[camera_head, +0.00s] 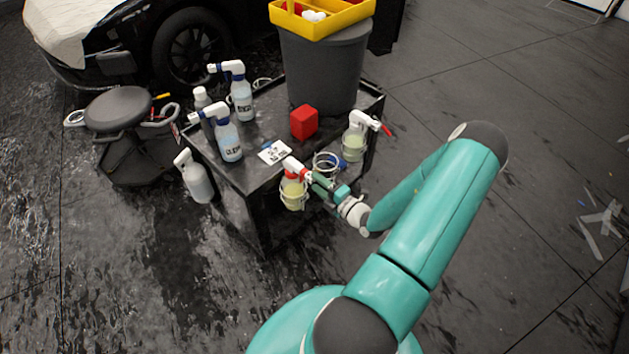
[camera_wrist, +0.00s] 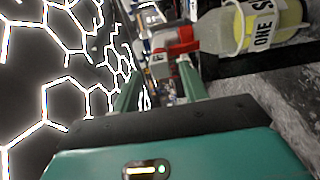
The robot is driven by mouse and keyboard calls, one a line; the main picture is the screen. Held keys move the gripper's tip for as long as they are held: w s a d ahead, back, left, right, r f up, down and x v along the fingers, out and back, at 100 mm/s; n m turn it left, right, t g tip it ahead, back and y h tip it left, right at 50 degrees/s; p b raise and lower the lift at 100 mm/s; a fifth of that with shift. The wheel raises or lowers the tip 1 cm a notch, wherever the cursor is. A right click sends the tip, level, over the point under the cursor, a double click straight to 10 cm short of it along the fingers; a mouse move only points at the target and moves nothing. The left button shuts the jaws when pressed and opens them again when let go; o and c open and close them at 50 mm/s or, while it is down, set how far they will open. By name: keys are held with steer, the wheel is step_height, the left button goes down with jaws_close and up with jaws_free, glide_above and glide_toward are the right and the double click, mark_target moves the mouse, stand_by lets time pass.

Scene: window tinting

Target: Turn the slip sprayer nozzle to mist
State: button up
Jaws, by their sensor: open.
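A spray bottle of pale yellow liquid (camera_head: 292,194) hangs in a ring holder at the cart's front edge. It has a white head and red parts at the top. In the wrist view this bottle (camera_wrist: 275,22) lies sideways in the picture, with a label partly reading "ONE S". Its red part (camera_wrist: 183,47) and a small pale nozzle end (camera_wrist: 160,60) show just beyond my fingertips. My gripper (camera_head: 310,178) is open beside the sprayer's head, its fingers (camera_wrist: 160,75) apart around the nozzle's line. Contact cannot be told. The nozzle's setting is too small to read.
The black cart (camera_head: 250,178) carries blue-topped sprayers (camera_head: 229,142), a red block (camera_head: 304,122) and a grey bin (camera_head: 325,70). Open floor lies to the right.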

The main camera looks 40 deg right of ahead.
steer(key=s, duration=1.1)
steer(key=shift+s+d, duration=0.15)
